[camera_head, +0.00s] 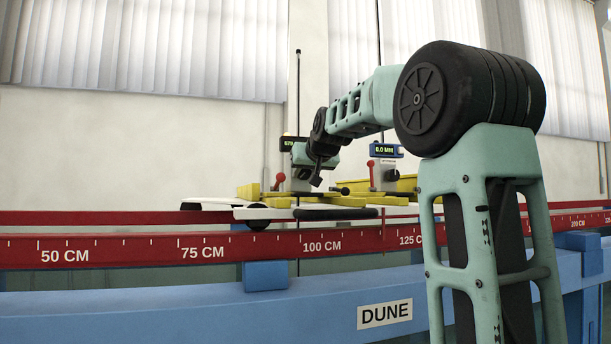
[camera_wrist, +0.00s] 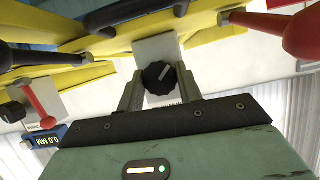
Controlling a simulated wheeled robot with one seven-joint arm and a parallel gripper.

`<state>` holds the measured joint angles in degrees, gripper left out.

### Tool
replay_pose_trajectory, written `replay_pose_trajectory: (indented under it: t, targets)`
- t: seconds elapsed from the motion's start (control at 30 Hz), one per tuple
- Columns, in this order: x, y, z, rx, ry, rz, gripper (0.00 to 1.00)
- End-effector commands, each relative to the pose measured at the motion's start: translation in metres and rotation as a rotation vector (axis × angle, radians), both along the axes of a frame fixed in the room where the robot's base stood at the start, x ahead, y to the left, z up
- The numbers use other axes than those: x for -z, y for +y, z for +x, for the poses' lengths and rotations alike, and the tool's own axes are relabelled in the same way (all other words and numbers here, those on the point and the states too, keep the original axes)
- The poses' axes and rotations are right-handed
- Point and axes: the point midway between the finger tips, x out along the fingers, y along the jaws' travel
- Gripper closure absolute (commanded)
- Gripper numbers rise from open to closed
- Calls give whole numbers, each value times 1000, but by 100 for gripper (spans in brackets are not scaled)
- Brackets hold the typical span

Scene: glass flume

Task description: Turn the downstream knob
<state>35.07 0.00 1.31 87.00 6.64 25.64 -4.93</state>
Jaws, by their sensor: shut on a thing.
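A black round knob (camera_wrist: 160,77) with a pale pointer line sits on a light plate on the yellow carriage frame (camera_wrist: 118,38). My gripper (camera_wrist: 160,88) has its two fingers shut on the knob, one on each side. The pointer line is tilted in the wrist view. In the head view my gripper (camera_head: 316,178) reaches down over the carriage from the right, and the knob is hidden there. The pictures do not show a label marking this knob as downstream.
A red-knobbed lever (camera_head: 280,178) stands left of my gripper and another (camera_head: 371,164) right of it. A display reading 0.0 MM (camera_head: 384,151) is at the right. Black-ended handles (camera_wrist: 150,12) are close by. The red scale rail (camera_head: 235,248) runs in front.

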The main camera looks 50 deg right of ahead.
Motion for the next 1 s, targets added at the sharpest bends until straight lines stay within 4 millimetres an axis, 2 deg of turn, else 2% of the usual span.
replay_pose_trajectory:
  t: [0.17, 0.2, 0.27, 0.67, 0.77, 1.0]
  targets:
    - [0, 0, 0, 0, 0, -1, 88]
    - [0, 0, 0, 0, 1, 0, 59]
    - [0, 0, 0, 0, 0, -1, 43]
    - [-3, 3, -6, 0, -1, -3, 43]
    - [-7, 10, -17, 0, -1, -3, 43]
    - [-27, 36, -60, -1, -4, -6, 43]
